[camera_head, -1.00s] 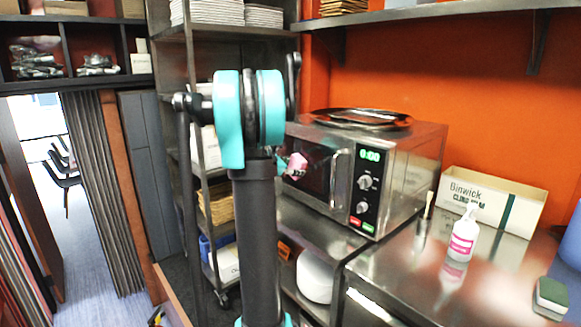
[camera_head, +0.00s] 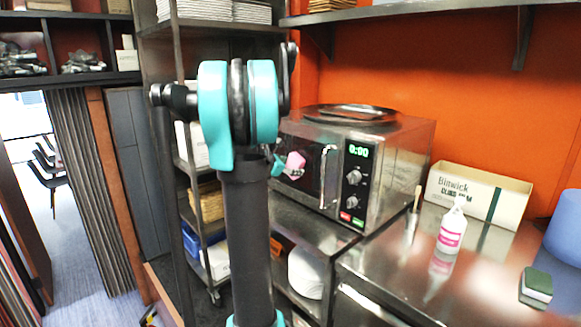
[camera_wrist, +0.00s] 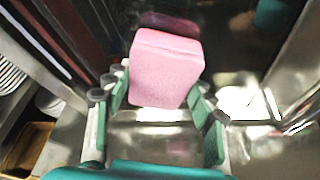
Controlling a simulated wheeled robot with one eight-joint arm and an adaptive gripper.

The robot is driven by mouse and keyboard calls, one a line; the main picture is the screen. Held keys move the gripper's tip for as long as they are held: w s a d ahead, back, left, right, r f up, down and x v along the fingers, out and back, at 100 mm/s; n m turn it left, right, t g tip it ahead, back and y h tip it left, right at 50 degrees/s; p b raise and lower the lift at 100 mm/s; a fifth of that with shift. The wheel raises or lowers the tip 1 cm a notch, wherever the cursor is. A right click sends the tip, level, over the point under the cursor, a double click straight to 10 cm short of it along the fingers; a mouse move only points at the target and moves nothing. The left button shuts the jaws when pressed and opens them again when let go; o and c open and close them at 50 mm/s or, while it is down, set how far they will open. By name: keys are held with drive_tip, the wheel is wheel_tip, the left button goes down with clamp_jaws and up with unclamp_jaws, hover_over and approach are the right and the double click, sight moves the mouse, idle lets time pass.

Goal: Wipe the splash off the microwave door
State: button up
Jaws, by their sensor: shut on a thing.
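The steel microwave (camera_head: 398,175) stands on a steel counter, with a dark door (camera_head: 312,148), an upright handle and a control panel at right. A pink sponge (camera_head: 295,160) is in front of the door, left of the handle; I cannot tell whether it touches the glass. My gripper (camera_wrist: 160,90) is shut on the sponge, which also shows in the wrist view (camera_wrist: 168,65) between the green-padded fingers. In the head view my arm hides most of the gripper and the door's left part. I cannot make out the splash.
A dark tray (camera_head: 350,113) lies on top of the microwave. A spray bottle (camera_head: 452,228), a brush (camera_head: 414,205), a carton (camera_head: 478,195) and a green-topped sponge (camera_head: 537,283) are on the counter at right. A rack (camera_head: 210,35) stands behind my arm.

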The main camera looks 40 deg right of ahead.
drive_tip(key=shift+w+a, duration=0.15)
drive_tip(key=shift+w, duration=0.9)
drive_tip(key=shift+w+a, duration=0.1)
drive_tip(key=shift+w, duration=2.9)
drive_tip(key=shift+a, duration=0.1)
drive_tip(key=shift+s+a, duration=0.15)
drive_tip(key=shift+a, duration=1.3)
drive_tip(key=shift+s+a, duration=0.1)
drive_tip(key=shift+a, duration=1.35)
drive_tip(key=shift+a, duration=0.1)
drive_tip(key=shift+s+a, duration=0.15)
drive_tip(key=shift+a, duration=1.25)
